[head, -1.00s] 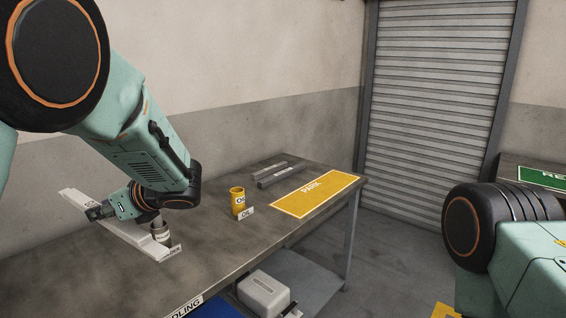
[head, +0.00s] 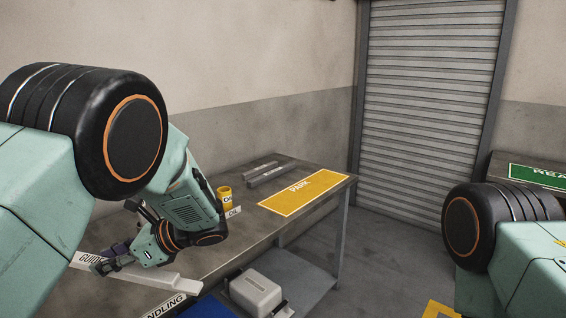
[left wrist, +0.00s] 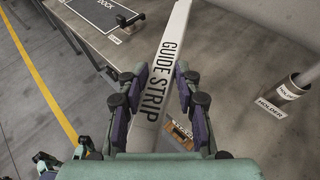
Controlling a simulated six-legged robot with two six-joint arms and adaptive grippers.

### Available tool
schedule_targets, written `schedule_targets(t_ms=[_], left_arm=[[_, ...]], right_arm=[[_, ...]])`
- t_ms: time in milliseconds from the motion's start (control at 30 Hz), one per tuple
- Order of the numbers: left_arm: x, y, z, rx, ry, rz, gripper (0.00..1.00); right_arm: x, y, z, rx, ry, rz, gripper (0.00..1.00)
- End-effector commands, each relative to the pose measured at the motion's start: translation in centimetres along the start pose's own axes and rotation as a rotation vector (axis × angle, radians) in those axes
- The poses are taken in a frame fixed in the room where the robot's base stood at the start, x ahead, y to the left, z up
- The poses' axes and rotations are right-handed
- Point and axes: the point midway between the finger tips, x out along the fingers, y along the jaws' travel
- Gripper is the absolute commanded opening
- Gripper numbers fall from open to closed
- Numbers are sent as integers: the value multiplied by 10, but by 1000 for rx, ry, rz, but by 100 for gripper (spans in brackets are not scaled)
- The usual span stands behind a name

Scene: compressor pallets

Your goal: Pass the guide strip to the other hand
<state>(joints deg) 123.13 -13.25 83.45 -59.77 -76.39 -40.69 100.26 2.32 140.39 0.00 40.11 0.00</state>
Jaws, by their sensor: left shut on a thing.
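The guide strip (head: 158,278) is a long white bar with black lettering. In the head view it lies slantwise over the near left part of the bench. My left gripper (head: 108,264) is shut on it near its lettered left part. In the left wrist view the guide strip (left wrist: 170,48) runs lengthwise between the two fingers of my left gripper (left wrist: 158,76), with its label readable. My left arm hides part of the bench behind it. My right gripper is not in view; only upper parts of my right arm show at the right edge of the head view.
A yellow oil can (head: 224,194) stands on the bench beyond my left wrist. A yellow PARK mat (head: 322,186) is bare, with grey bars (head: 268,174) beside it. A pale box (head: 256,290) sits on the lower shelf. The left wrist view shows a cylindrical holder (left wrist: 289,89).

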Motion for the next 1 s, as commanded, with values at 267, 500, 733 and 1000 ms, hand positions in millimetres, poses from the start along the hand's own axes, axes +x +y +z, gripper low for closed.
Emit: schedule_targets(t_ms=[267, 500, 733, 1000], left_arm=[[-6, 69, -82, -199, 2, 490, 0], [-31, 107, -126, -392, 2, 950, 0], [-56, 126, -151, -553, 0, 1349, 0], [-84, 133, -170, -762, -1, 1861, 0]], right_arm=[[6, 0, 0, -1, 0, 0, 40], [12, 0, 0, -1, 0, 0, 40], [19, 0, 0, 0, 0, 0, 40], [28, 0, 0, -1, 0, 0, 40]])
